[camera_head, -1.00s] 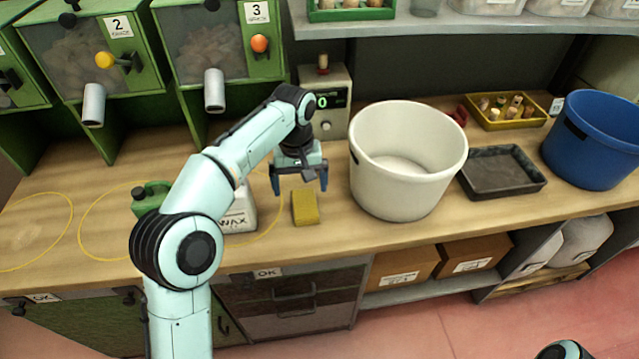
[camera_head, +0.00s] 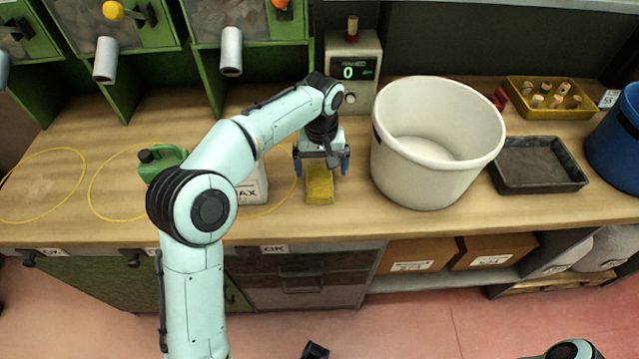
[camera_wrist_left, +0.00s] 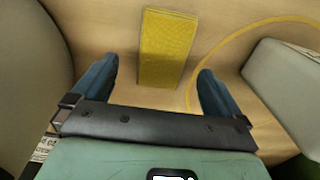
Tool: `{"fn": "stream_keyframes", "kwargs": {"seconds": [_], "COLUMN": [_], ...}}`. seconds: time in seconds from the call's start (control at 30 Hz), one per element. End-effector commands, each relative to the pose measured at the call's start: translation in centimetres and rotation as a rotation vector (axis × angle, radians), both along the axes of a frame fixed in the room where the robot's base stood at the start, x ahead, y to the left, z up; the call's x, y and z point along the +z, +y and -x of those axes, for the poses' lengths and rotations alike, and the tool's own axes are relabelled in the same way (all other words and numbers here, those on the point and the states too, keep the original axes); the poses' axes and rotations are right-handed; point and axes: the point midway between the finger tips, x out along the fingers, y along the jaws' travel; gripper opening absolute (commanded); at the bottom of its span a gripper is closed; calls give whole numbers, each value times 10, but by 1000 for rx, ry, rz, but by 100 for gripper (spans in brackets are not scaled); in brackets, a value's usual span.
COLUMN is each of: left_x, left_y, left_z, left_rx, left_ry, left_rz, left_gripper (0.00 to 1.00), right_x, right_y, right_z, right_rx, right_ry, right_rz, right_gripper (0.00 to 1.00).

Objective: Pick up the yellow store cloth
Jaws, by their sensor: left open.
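The yellow cloth (camera_head: 320,188) lies folded on the wooden counter, left of the white bucket. My left gripper (camera_head: 322,168) is open above the cloth, pointing down, and hides its far end in the head view. In the left wrist view the cloth (camera_wrist_left: 167,45) shows between and beyond the two blue fingers of the gripper (camera_wrist_left: 157,88), with a gap on each side. The fingers do not touch it.
The white bucket (camera_head: 430,150) stands close to the right of the gripper. A white wax container (camera_head: 252,186) stands to the left, partly behind my arm, near a green can (camera_head: 160,163). A dark tray (camera_head: 538,166) sits farther right.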

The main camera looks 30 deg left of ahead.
Motion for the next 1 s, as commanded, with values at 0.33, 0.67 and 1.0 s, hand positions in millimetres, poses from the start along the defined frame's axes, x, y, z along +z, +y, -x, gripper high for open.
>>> {"fn": "stream_keyframes", "kwargs": {"seconds": [0.33, 0.67, 1.0], "left_x": [-40, -39, -38], "left_y": [3, 3, 3], "left_z": [4, 3, 3], "left_rx": [1, 1, 1], "left_ry": [2, 1, 1], "left_rz": [1, 1, 1], "left_gripper": [100, 54, 42], "right_x": [-8, -7, -7], "right_y": [0, 0, 0], "right_z": [-2, -2, -2], "right_rx": [-2, -2, -2], "right_ry": [-9, -9, -9], "right_rz": [1, 1, 1], "right_gripper": [100, 100, 100]}}
